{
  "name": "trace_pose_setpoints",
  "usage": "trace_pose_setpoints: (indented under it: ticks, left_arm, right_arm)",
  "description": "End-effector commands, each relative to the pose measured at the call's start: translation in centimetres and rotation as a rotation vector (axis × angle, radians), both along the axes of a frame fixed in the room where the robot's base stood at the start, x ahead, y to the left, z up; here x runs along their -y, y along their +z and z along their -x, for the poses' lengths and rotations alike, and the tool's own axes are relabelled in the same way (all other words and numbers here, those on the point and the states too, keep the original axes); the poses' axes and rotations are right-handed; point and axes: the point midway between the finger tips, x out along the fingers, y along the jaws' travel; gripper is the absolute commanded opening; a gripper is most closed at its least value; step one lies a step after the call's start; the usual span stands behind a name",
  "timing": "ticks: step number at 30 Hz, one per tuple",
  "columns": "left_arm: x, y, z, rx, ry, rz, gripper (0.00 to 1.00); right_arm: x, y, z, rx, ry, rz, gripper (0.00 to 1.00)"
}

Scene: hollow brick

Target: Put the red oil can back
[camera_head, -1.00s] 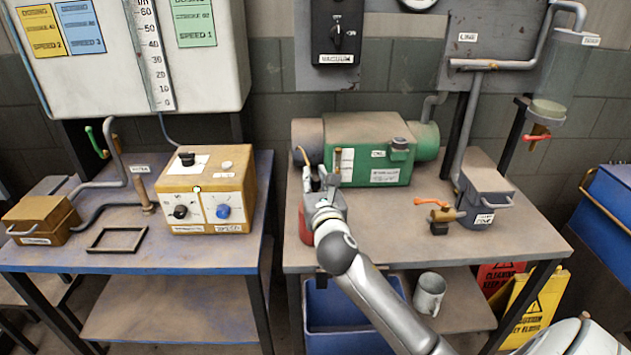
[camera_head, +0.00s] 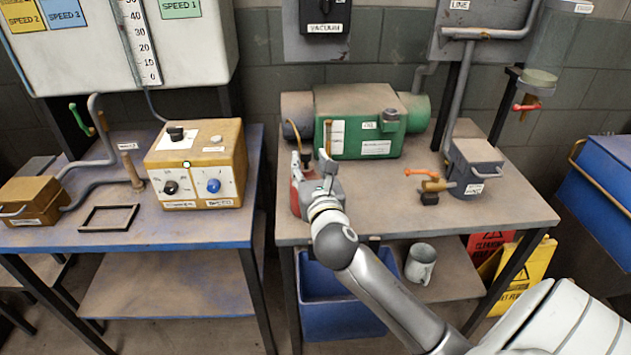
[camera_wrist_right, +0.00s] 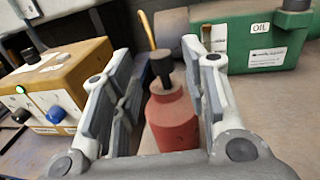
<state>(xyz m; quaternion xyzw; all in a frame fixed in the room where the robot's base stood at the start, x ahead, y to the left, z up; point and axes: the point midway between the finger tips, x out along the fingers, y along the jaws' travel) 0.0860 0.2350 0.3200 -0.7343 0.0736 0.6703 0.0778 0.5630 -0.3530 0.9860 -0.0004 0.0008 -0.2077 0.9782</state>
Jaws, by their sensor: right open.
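The red oil can (camera_head: 295,198) stands upright on the right-hand table, near its left edge, with a thin yellowish spout rising from it. My right gripper (camera_head: 314,164) hides much of it in the head view. In the right wrist view the red oil can (camera_wrist_right: 172,118), with its black cap, sits between the two spread fingers of my right gripper (camera_wrist_right: 160,90). The fingers are open, and I see a gap beside the can at the left finger; contact at the right finger is hard to tell. My left gripper is not in view.
A green oil machine (camera_head: 355,143) stands behind the can. A tan control box (camera_head: 197,165) sits on the left table (camera_head: 60,237), across a narrow gap. A valve with an orange handle (camera_head: 430,184) is on the right. A blue bin (camera_head: 340,305) and grey mug (camera_head: 420,263) are below.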

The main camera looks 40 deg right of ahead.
Motion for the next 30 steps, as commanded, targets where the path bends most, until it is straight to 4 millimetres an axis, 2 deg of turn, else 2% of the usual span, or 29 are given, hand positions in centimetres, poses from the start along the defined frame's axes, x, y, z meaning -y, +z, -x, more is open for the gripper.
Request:
trace_pose_setpoints:
  ticks: [1, 6, 12, 30]
  left_arm:
    - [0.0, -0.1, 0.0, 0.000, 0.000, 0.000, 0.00]
    - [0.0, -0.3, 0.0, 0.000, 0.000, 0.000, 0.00]
    - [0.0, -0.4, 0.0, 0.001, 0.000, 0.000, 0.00]
    - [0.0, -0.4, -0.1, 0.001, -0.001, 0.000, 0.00]
  right_arm:
    - [-0.5, -0.1, 1.1, -0.001, 0.002, 0.000, 0.41]
    - [-1.8, -0.1, 4.1, -0.002, 0.002, -0.001, 0.41]
    - [-2.7, 0.0, 6.0, 0.000, 0.001, -0.001, 0.41]
    - [-2.8, 0.1, 6.2, 0.001, 0.000, -0.001, 0.41]
